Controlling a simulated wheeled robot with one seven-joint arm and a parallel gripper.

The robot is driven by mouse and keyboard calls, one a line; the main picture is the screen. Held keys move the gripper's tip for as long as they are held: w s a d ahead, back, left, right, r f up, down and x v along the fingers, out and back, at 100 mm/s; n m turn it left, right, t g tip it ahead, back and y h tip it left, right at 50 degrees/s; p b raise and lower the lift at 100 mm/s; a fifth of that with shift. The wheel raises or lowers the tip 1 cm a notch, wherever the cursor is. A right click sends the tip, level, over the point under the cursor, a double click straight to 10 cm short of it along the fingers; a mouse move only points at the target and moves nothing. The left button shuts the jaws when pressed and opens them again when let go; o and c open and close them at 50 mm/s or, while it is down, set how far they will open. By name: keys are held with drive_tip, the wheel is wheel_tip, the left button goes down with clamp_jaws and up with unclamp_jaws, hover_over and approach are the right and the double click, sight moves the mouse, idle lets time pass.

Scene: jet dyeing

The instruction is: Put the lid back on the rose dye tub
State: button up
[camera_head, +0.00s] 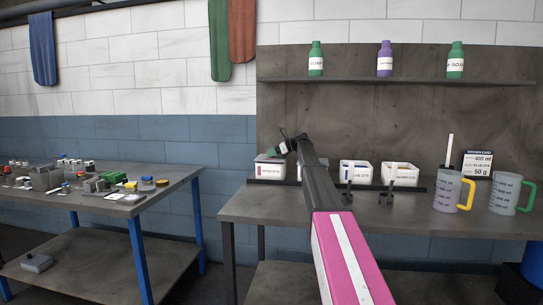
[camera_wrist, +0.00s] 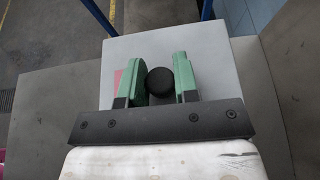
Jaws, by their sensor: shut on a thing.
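The rose dye tub (camera_head: 270,171) is a white box with a pink mark on its front label, at the left end of the row on the right bench. A pale grey square lid (camera_head: 267,158) covers its top in the head view. My gripper (camera_head: 279,150) is over this lid. In the wrist view the lid (camera_wrist: 205,47) has a round black knob (camera_wrist: 159,81) and a pink patch at its left. The gripper's green fingers (camera_wrist: 160,82) stand on both sides of the knob and are shut on it. I cannot tell whether the lid is fully seated.
Two open white tubs, one blue-marked (camera_head: 355,173) and one yellow-marked (camera_head: 400,174), stand to the right. Beyond are a recipe card (camera_head: 477,163) and two measuring jugs (camera_head: 450,190). Bottles stand on the shelf (camera_head: 420,80). A cluttered table (camera_head: 85,215) is at left.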

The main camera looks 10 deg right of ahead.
drive_tip(key=shift+f, duration=0.4)
drive_tip(key=shift+f, duration=0.15)
drive_tip(key=o, duration=1)
drive_tip(key=shift+c, duration=0.2)
drive_tip(key=shift+d+r, duration=0.1)
drive_tip(key=shift+r, duration=0.1)
drive_tip(key=v, duration=1.1)
drive_tip(key=shift+d+r, duration=0.15)
drive_tip(key=shift+d, duration=0.15)
drive_tip(key=shift+s, duration=0.2)
